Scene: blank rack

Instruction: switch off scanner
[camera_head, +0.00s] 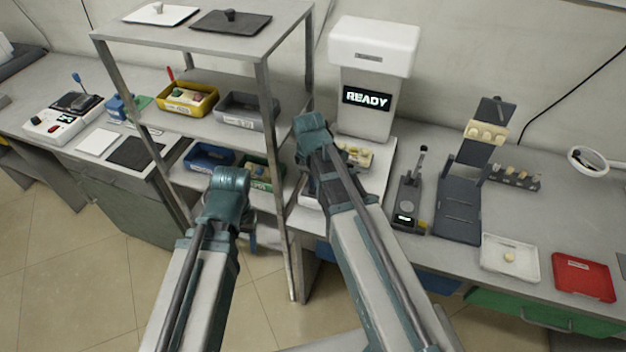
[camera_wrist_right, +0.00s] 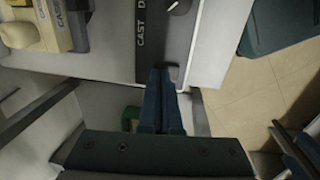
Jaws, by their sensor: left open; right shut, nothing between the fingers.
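The scanner (camera_head: 372,60) is a tall white machine at the back, right of the shelf rack, with its dark screen (camera_head: 367,98) lit and reading "READY". Its white base (camera_head: 385,165) is partly hidden behind my right arm.
The metal rack (camera_head: 264,95) holds a yellow bin (camera_head: 187,110), a grey bin and lower bins close to my left arm. Cream blocks (camera_head: 357,155) sit on the scanner base.

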